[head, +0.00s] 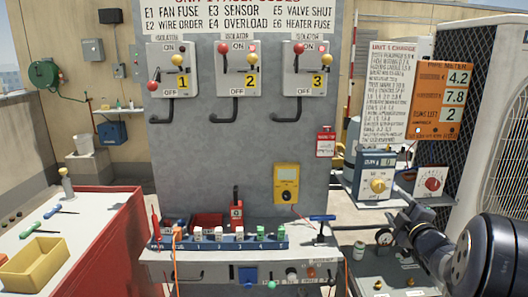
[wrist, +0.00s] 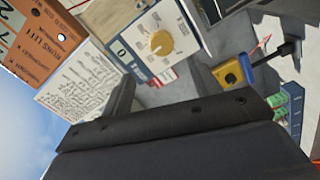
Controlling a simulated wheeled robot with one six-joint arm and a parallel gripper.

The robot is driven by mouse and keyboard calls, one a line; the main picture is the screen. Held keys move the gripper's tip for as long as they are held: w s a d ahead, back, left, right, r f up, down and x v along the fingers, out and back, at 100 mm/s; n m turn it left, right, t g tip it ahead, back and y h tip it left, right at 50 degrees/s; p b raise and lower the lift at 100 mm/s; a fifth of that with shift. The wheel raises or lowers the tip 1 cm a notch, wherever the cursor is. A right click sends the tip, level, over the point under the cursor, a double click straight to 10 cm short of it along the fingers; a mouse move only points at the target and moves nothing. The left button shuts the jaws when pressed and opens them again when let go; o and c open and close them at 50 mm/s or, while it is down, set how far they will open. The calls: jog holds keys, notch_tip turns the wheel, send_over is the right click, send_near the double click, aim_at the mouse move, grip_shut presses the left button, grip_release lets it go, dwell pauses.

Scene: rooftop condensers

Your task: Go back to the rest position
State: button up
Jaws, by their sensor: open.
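My gripper (head: 402,222) is at the right of the head view, at the end of my dark arm, in front of the shelf with the dial boxes. In the wrist view my gripper (wrist: 178,92) shows as dark parts along the lower middle. It is open, and I see nothing held in it. The blue-and-white box with a yellow knob (wrist: 160,43) is ahead of it in the wrist view, and the same box (head: 377,183) shows in the head view. I cannot tell the exact distance between them.
The grey panel carries three numbered isolators (head: 238,70) and a yellow meter (head: 286,184). Below is a bench with a blue fuse strip (head: 218,240) and a blue T-handle (head: 322,217). A red cart (head: 112,240) stands left. Gauges (head: 384,238) and a condenser (head: 500,110) are right.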

aim_at(380, 188)
jog(key=w, duration=0.5)
jog(key=w+p, duration=0.1)
jog(key=w, duration=0.4)
jog(key=shift+a+f, duration=0.1)
jog(key=shift+a, duration=0.1)
jog(key=shift+w+f+n, duration=0.15)
jog(key=shift+n, duration=0.15)
jog(key=n+b, duration=0.1)
jog(key=n, duration=0.2)
jog(key=n+b, duration=0.1)
jog(key=n, duration=0.8)
jog(key=n+p, duration=0.2)
jog(key=n, duration=0.1)
jog(key=shift+r+n, duration=0.25)
jog(key=shift+n, duration=0.05)
jog(key=shift+n+p, duration=2.05)
jog(key=shift+n, duration=0.15)
